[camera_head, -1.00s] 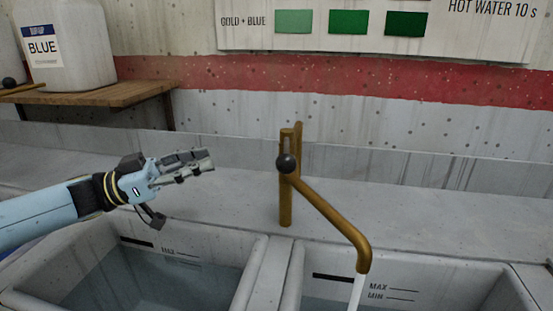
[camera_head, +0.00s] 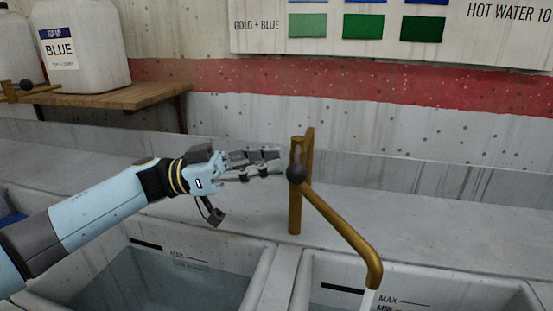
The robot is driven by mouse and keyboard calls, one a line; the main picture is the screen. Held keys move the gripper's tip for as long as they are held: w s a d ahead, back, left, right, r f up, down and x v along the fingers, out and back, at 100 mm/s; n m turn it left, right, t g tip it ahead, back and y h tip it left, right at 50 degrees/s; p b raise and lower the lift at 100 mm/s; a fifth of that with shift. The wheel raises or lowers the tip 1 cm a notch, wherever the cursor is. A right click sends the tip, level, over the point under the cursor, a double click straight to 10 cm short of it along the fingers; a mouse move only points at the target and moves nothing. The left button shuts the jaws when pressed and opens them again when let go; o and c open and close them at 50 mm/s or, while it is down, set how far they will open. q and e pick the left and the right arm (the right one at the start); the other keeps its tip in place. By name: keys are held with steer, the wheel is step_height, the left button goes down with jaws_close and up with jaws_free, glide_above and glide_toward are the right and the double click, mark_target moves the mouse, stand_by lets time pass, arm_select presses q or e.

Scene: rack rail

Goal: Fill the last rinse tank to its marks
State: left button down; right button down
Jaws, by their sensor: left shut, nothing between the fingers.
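A brass tap (camera_head: 338,222) with a dark round knob (camera_head: 297,173) stands on the ledge. My left gripper (camera_head: 280,161) is shut and empty, just left of the knob. I cannot tell whether its tips touch the tap. My right gripper is not in view.
The left tank (camera_head: 262,275) holds water, under my left arm. White jugs, one labelled BLUE (camera_head: 85,45), stand on a wooden shelf (camera_head: 110,97) at the back left. A colour chart (camera_head: 455,35) hangs on the wall. The ledge (camera_head: 440,215) right of the tap is clear.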

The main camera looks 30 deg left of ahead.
arm_select(q)
steer(key=shift+x, duration=0.85)
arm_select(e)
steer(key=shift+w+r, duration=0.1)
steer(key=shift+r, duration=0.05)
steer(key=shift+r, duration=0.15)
